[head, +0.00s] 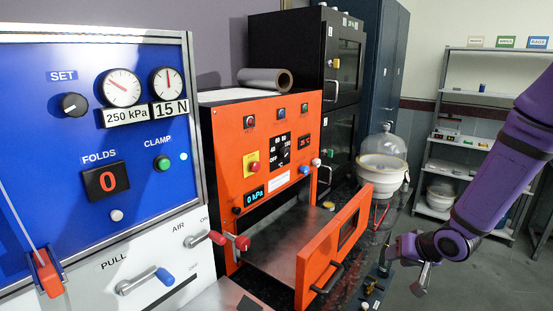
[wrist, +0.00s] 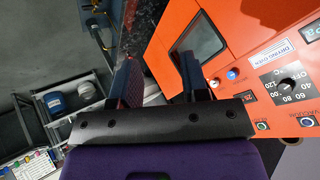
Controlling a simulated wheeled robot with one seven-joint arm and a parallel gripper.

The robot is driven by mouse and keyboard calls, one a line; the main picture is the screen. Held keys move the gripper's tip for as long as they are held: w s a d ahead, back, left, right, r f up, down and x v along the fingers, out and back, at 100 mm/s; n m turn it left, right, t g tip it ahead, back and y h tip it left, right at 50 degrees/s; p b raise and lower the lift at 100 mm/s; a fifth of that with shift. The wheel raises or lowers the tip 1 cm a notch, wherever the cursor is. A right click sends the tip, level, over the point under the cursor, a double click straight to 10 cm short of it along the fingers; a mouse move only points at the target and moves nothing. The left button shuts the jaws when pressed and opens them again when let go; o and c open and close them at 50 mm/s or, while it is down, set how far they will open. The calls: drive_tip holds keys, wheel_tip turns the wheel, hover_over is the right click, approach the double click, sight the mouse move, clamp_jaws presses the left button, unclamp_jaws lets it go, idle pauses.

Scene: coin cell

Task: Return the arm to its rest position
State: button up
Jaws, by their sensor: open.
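My purple arm (head: 487,165) reaches in from the right side of the head view and bends down at its wrist. My gripper (head: 383,268) is at the arm's lower left end, beside the orange oven's open door and over the dark bench. In the wrist view my gripper (wrist: 162,85) shows two dark fingers set apart, with nothing seen between them. The fingers point toward the orange oven front and the dark counter edge.
The orange drying oven (head: 285,130) has its door (head: 340,240) swung open. A blue control panel (head: 40,110) stands at left. A glass bell jar (head: 385,158) stands behind the door. A metal shelf (head: 480,95) is at the back right; floor in front of it is clear.

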drive_tip(key=s+d+r+h, duration=0.1)
drive_tip(key=s+r+h, duration=0.25)
drive_tip(key=r, duration=0.55)
drive_tip(key=s+d+r+h, duration=0.2)
drive_tip(key=s+r, duration=0.2)
drive_tip(key=r, duration=0.5)
drive_tip(key=s+a+r+n+g+y, duration=0.1)
drive_tip(key=s+a+r, duration=0.1)
drive_tip(key=s+r, duration=0.3)
drive_tip(key=s+a+r+n+g, duration=0.1)
drive_tip(key=s+a+r, duration=0.2)
drive_tip(key=s, duration=1.1)
wheel_tip(320, 180, up, 3)
drive_tip(key=shift+s+y, duration=0.25)
drive_tip(key=shift+y, duration=0.1)
